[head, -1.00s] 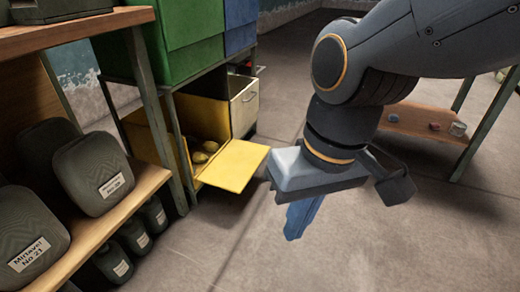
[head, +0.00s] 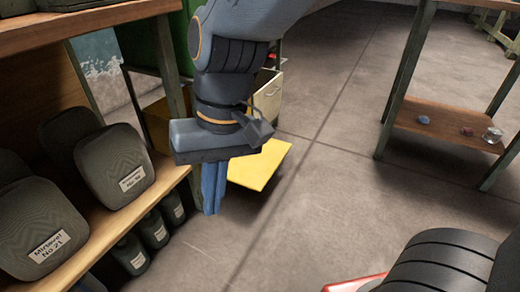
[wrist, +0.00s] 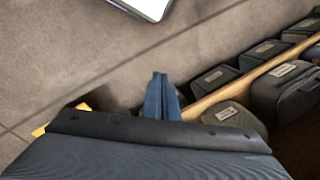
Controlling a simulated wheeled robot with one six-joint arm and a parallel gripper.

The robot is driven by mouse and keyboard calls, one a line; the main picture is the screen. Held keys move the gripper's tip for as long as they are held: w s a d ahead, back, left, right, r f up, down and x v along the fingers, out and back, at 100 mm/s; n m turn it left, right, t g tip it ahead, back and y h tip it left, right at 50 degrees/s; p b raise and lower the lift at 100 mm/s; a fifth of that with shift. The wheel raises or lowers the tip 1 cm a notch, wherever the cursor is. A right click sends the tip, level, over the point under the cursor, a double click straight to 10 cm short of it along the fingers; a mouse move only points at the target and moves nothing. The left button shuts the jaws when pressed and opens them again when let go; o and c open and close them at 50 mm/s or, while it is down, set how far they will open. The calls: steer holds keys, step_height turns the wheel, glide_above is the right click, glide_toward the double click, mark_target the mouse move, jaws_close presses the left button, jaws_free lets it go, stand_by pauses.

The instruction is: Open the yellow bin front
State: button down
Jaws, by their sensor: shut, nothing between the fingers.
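The yellow bin front (head: 262,166) is swung down and sticks out flat, low in front of its bin. My arm hides part of the front and most of the yellow bin (head: 156,122). A small yellow patch also shows at the left edge of the wrist view (wrist: 40,131). My gripper (head: 213,208) points down, its blue fingers together and empty. In the head view it overlaps the left side of the yellow front; I cannot tell whether they touch. In the wrist view the shut fingers (wrist: 160,78) hang over bare floor.
A wooden shelf (head: 103,210) with dark labelled containers (head: 116,168) stands close on the left. A pale bin front (head: 268,97) is behind my arm. A low shelf unit (head: 447,131) with small items stands right. The floor between is clear.

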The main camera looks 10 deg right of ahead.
steer(key=w+f+m+g+y, duration=0.1)
steer(key=w+f+m+y, duration=0.2)
steer(key=w, duration=0.4)
steer(key=w+f+m+g, duration=0.1)
steer(key=w+f+m, duration=0.35)
steer(key=w, duration=0.25)
steer(key=w+d+f+m+t+y, duration=0.1)
steer(key=w+d+f+m+y, duration=0.15)
steer(key=w+f+m, duration=0.35)
steer(key=w+d+f+m+t+y, duration=0.15)
steer(key=w+d+f, duration=0.3)
steer(key=w, duration=0.45)
steer(key=w+d+f+m+t+y, duration=0.1)
steer(key=w+d+f+m+t, duration=0.2)
steer(key=d+f+m, duration=0.35)
steer(key=w+d+f+m+t+p, duration=0.1)
steer(key=w+d+f+m+t, duration=0.15)
steer(key=d+f, duration=0.7)
steer(key=w+d+f+m+t+y, duration=0.1)
steer(key=w+d+f+m+t, duration=0.2)
steer(key=d+f+m, duration=0.35)
steer(key=w+a+f+n+b, duration=0.1)
steer(key=w+a+f+b, duration=0.35)
steer(key=a+f, duration=0.2)
steer(key=shift+w+a+r, duration=0.15)
steer(key=shift+r, duration=1.15)
steer(key=shift+w+a+r, duration=0.1)
steer(key=shift+w+r, duration=0.05)
steer(key=shift+r, duration=1.15)
